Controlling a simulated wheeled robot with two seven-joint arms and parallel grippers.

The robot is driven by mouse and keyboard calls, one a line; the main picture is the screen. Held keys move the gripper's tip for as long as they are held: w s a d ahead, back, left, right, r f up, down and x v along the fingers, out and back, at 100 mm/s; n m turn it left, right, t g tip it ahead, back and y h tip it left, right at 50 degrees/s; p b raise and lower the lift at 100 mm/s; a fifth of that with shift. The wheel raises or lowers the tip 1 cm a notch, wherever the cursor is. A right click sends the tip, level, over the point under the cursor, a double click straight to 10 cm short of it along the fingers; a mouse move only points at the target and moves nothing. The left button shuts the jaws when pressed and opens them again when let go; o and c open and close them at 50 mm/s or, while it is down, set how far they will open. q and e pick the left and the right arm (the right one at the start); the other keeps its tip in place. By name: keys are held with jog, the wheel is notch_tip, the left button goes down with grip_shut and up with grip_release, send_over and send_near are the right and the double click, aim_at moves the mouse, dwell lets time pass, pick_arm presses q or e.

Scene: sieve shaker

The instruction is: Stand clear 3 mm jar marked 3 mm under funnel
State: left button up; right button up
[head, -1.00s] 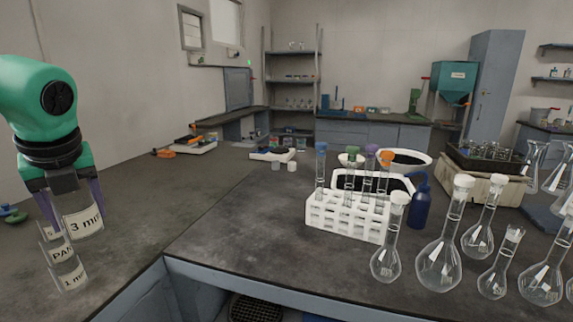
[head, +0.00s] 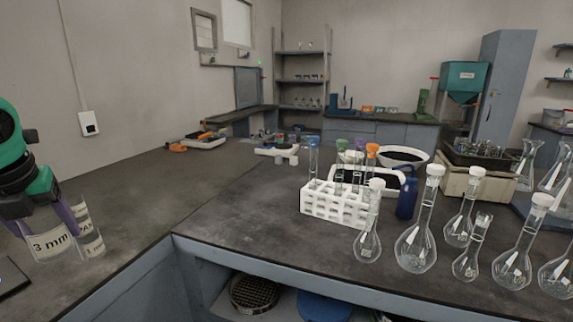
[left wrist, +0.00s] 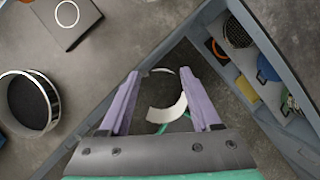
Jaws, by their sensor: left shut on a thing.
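My left gripper (head: 52,226) is at the lower left of the head view, its purple fingers shut on a clear jar labelled 3 mm (head: 50,247). In the left wrist view the jar's pale curved label (left wrist: 168,112) shows between the fingers (left wrist: 160,76). Other clear labelled jars (head: 90,243) show just behind and right of it; their labels are partly hidden. I cannot tell how high the held jar is above the bench. A teal hopper (head: 463,78) stands far at the back; I cannot identify the funnel. My right gripper is not in view.
Flasks (head: 417,245) and a white tube rack (head: 335,206) crowd the right bench. The left bench (head: 150,200) is largely clear. A round sieve (left wrist: 28,104) and a dark plate with a ring (left wrist: 66,18) show in the wrist view. Sieves (head: 254,293) lie on the shelf below.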

pick_arm(q)
jog(key=s+f+m+h, duration=0.2)
jog(key=f+m+h, duration=0.1)
jog(key=f+m, duration=0.55)
jog(key=s+f+m+h, duration=0.25)
jog(key=f+m, duration=0.25)
jog(key=f, duration=0.6)
jog(key=d+f+m+g+y, duration=0.1)
jog(key=d+f+m+g, duration=0.35)
jog(key=d+m, duration=0.85)
jog(key=d+f+m+g+y, duration=0.2)
jog(key=d+f+m+g, duration=0.3)
jog(key=d+m, duration=0.9)
notch_tip(320, 180, up, 10)
jog(key=a+m+t+p, duration=0.1)
jog(key=a+m+p, duration=0.1)
jog(key=p, duration=1.2)
jog(key=shift+f+m+t, duration=0.1)
jog(key=shift+m+t, duration=0.15)
